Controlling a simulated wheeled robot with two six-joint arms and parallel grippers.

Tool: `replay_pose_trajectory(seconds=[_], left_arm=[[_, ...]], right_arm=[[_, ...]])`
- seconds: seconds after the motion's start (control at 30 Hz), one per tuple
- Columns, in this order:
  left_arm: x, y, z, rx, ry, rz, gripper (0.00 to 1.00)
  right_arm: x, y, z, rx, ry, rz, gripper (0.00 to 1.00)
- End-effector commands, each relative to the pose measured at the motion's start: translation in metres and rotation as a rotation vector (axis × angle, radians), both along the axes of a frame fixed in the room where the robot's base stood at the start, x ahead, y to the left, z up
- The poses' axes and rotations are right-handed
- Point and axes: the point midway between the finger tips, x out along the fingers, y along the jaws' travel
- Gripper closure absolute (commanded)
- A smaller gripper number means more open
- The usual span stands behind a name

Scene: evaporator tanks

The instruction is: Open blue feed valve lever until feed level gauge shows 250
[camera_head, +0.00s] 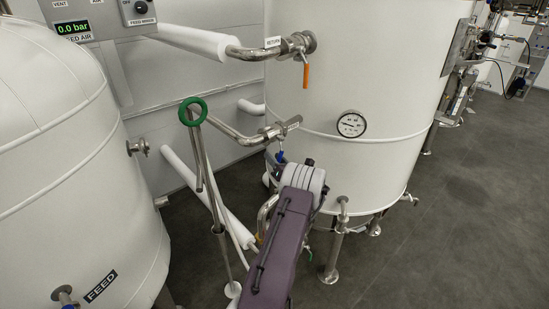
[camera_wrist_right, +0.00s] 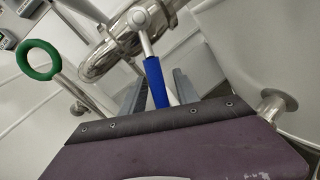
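The blue valve lever (camera_wrist_right: 157,82) hangs below a metal pipe valve in the right wrist view. It also shows small in the head view (camera_head: 281,157), just past my right wrist. My right gripper (camera_wrist_right: 156,92) has its two grey fingers apart, one on each side of the lever; I cannot tell whether either touches it. The purple housing hides the finger bases and the lever's lower end. A round dial gauge (camera_head: 351,124) sits on the large white tank (camera_head: 365,70); its reading is too small to tell. My left gripper is not in view.
A green ring handle (camera_head: 193,111) on a metal rod stands left of the blue lever. An orange lever (camera_head: 306,76) hangs on the upper RETURN pipe. A white FEED tank (camera_head: 70,170) fills the left. Grey floor (camera_head: 460,220) is clear at right.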

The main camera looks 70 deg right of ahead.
Motion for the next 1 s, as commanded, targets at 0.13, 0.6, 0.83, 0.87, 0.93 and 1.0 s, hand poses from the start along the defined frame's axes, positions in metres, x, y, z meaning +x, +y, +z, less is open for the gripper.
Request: replay_pose_trajectory(seconds=[0.13, 0.6, 0.83, 0.87, 0.93, 1.0], left_arm=[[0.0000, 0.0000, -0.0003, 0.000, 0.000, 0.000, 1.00], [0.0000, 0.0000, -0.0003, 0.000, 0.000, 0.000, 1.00], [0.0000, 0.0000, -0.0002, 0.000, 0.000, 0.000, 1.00], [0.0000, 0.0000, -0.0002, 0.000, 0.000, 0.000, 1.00], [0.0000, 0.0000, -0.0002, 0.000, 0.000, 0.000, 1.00], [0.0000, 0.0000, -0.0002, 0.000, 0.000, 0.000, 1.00]], right_arm=[[0.0001, 0.0002, -0.0002, 0.000, 0.000, 0.001, 0.77], [-0.0002, 0.0004, 0.0002, -0.001, 0.000, 0.001, 1.00], [-0.0003, 0.0003, 0.0004, -0.002, 0.000, 0.000, 1.00], [-0.0003, 0.0003, 0.0004, -0.002, 0.000, 0.000, 1.00], [-0.0003, 0.0003, 0.0004, -0.002, 0.000, 0.000, 1.00], [-0.0004, 0.0003, 0.0004, -0.002, 0.000, 0.000, 1.00]])
